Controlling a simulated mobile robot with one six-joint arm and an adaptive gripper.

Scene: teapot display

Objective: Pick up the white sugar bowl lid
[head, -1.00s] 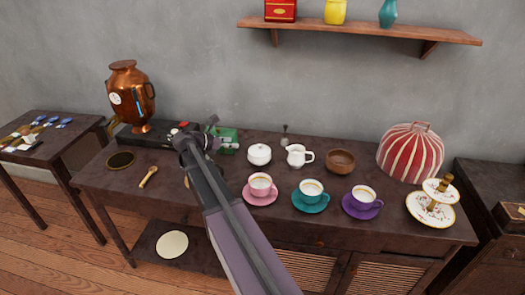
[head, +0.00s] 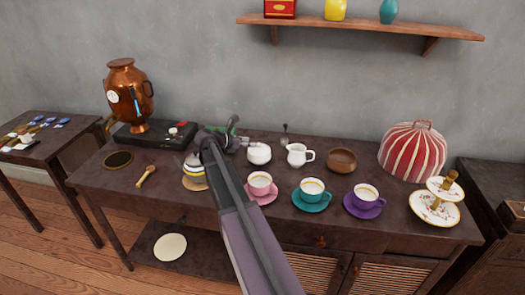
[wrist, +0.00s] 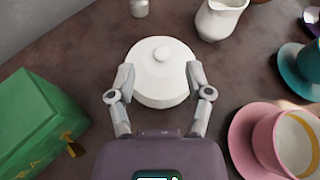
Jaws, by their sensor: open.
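The white sugar bowl (head: 259,155) stands on the dark table, left of the white milk jug (head: 297,155). Its white lid (wrist: 160,60) with a small round knob is on the bowl in the wrist view. My gripper (wrist: 161,77) is open, with one finger on each side of the near part of the bowl and lid. I cannot tell whether the fingers touch it. In the head view my gripper (head: 245,142) is at the bowl's left side, and my arm comes up from the bottom of the picture.
A green box (wrist: 35,118) stands left of my gripper. A pink cup (wrist: 290,143) on its saucer is at the right. Teal (head: 312,187) and purple (head: 366,197) cups stand further right.

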